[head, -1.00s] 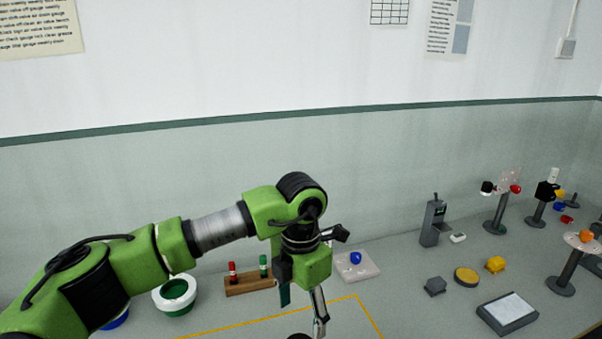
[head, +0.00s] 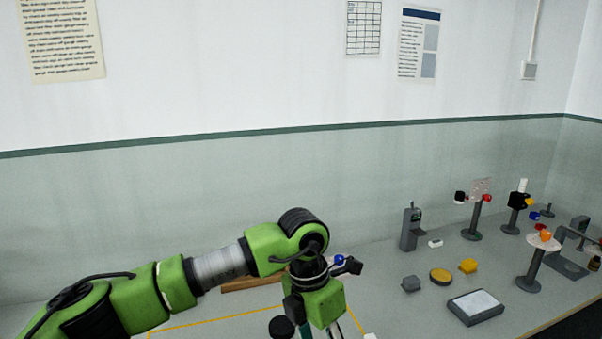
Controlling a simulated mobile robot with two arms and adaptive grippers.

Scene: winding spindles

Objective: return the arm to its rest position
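My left arm, green and black, comes in from the left along the lower part of the head view. Its wrist bends down, and the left gripper (head: 326,332) points at the table within the yellow-outlined area. Its fingers run out of the bottom edge, so their tips and anything between them are hidden. My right arm and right gripper are not in view.
A wooden block (head: 250,284) and a blue piece (head: 339,259) are partly hidden behind my arm. To the right stand a grey device (head: 411,229), a yellow disc (head: 441,277), a grey pad (head: 475,307) and several stands, including one with an orange piece (head: 532,268).

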